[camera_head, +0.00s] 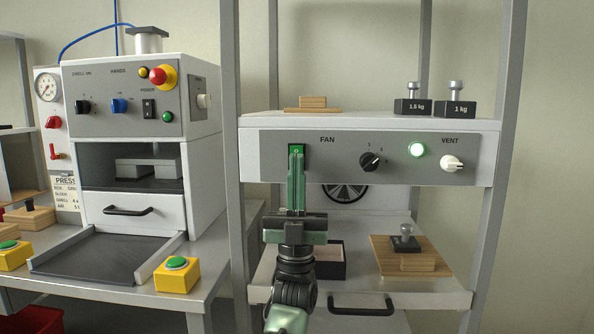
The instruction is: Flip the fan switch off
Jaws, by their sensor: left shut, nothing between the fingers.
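My right gripper is not in view.
A black fan knob (370,161) and a white vent knob (452,163) sit right of the switch. Weights (412,106) stand on the shelf above. A drawer handle (361,308) is below. At left stands a press unit (139,155) with yellow button boxes (176,275).

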